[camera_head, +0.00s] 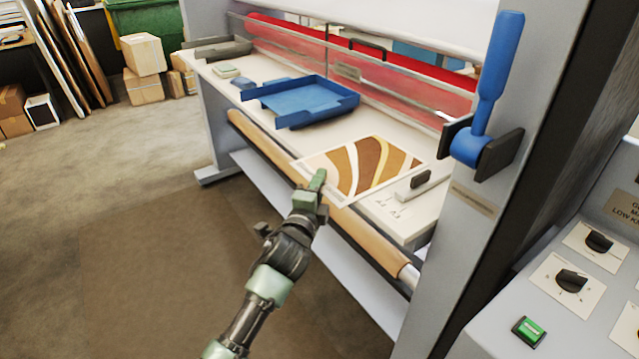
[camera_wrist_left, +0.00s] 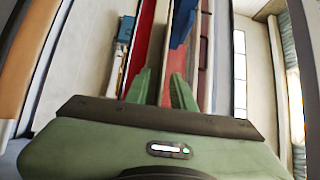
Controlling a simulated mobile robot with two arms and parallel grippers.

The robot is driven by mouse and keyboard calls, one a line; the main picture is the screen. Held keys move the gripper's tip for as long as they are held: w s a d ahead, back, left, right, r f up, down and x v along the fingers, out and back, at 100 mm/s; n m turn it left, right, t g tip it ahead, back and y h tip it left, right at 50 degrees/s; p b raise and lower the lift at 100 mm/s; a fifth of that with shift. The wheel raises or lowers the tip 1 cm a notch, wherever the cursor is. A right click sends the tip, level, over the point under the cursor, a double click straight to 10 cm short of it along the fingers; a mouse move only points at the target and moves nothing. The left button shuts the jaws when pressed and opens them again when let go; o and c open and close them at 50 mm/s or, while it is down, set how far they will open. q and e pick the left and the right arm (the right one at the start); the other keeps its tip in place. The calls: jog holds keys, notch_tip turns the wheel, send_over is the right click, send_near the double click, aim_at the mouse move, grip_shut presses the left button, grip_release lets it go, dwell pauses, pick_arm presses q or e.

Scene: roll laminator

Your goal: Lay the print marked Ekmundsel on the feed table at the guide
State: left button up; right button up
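A print with brown, tan and cream curved bands (camera_head: 372,160) lies flat on the white feed table (camera_head: 225,92), near its front edge. Its right edge is close beside the pale guide block with a dark handle (camera_head: 418,184); I cannot tell if they touch. No name on the print is legible. My left gripper (camera_head: 319,178) is at the print's front left edge, its tip overlapping the print in the head view. In the left wrist view its green fingers (camera_wrist_left: 162,82) stand apart with nothing visible between them. My right gripper is not in view.
An empty blue tray (camera_head: 298,116) sits on the table behind the print. Red rollers (camera_head: 400,70) run along the back. A blue lever (camera_head: 494,85) stands on the right post, with a control panel (camera_head: 560,275) beyond.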

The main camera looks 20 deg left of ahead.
pick_arm(q)
jog(key=shift+s+r, duration=0.15)
jog(key=s+b, duration=0.1)
jog(key=s, duration=1.1)
notch_tip(320, 180, down, 22)
jog(key=n+g, duration=0.3)
jog(key=g, duration=0.2)
jog(key=s+f+n+g, duration=0.2)
jog(key=s+f, duration=0.4)
jog(key=f, duration=0.5)
jog(key=s+f+n+g, duration=0.2)
jog(key=s+f, duration=0.5)
jog(key=f, duration=0.4)
jog(key=s+a+f+n+g, duration=0.1)
jog(key=s+f+n+g, duration=0.1)
jog(key=s+f, duration=0.4)
jog(key=s+a+f+n+g, duration=0.1)
jog(key=s+f+n+g, duration=0.2)
jog(key=s, duration=1.4)
jog(key=s+a+f+n+g, duration=0.1)
jog(key=s+f+n+g, duration=0.2)
jog(key=s+f, duration=0.8)
jog(key=shift+s+a+h, duration=0.3)
jog(key=shift+s, duration=0.35)
